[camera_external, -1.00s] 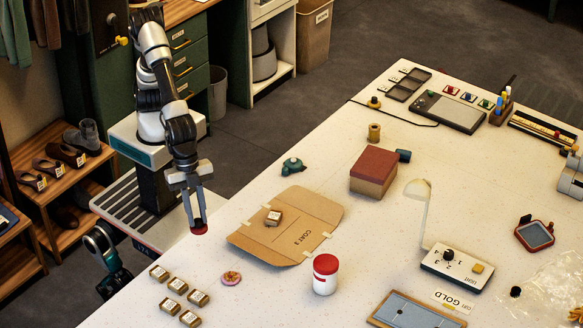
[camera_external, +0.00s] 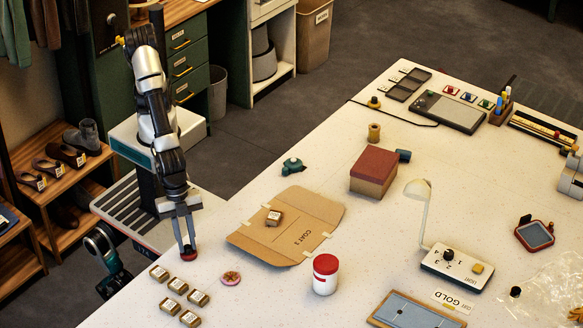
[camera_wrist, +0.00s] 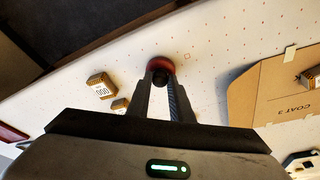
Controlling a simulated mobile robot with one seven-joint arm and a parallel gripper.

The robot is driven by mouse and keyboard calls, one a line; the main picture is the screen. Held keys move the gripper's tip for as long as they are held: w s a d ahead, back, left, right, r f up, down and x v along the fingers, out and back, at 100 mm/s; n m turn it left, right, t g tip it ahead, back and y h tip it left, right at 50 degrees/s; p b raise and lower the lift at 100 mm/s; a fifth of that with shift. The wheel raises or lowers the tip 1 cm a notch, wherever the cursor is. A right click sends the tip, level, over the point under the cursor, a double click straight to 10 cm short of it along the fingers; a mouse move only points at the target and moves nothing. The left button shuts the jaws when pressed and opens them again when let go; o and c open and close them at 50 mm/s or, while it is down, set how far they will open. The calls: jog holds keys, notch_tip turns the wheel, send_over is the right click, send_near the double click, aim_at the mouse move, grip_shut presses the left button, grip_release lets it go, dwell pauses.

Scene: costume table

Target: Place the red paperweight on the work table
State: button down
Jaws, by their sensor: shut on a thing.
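The red paperweight (camera_external: 188,254) is a small round red disc with a dark knob. My gripper (camera_external: 185,243) is shut on its knob, pointing down. In the external view it is at the near left edge of the white work table (camera_external: 250,215), low over or touching the top; I cannot tell which. The wrist view shows the paperweight (camera_wrist: 160,65) between my fingertips (camera_wrist: 161,80), with the white tabletop around it.
A flat cardboard folder marked COAT 3 (camera_external: 290,238) lies to the right, with a red-lidded white jar (camera_external: 325,275) in front. Bare tabletop lies between them.

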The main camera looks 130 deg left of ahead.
jog(key=c, duration=1.6)
grip_release()
jog(key=shift+f, duration=0.1)
jog(key=shift+r, duration=0.45)
jog(key=p+v, duration=0.1)
jog(key=v, duration=1)
jog(key=shift+s+a+r, duration=0.1)
jog(key=shift+r, duration=0.15)
jog(key=shift+o, duration=0.3)
